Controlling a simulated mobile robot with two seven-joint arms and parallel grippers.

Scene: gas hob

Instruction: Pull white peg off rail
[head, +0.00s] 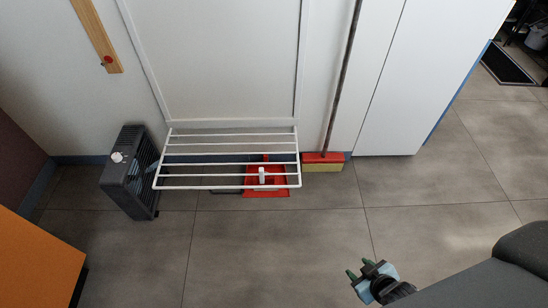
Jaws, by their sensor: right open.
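A small white peg (262,175) sits on one of the front rails of a white wire rack (200,176) against the wall. The peg stands out against a red dustpan below it. My right gripper (358,268) is at the lower right, over the floor, with its green-tipped fingers apart and empty. It is well clear of the peg, to the right of it and nearer to me. My left gripper is not in view.
A dark box-shaped heater or fan (130,171) stands left of the rack. The red dustpan (268,189) lies beneath it. A broom (322,162) leans on the wall at right. An orange cabinet (35,262) fills the lower left. The tiled floor in front is clear.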

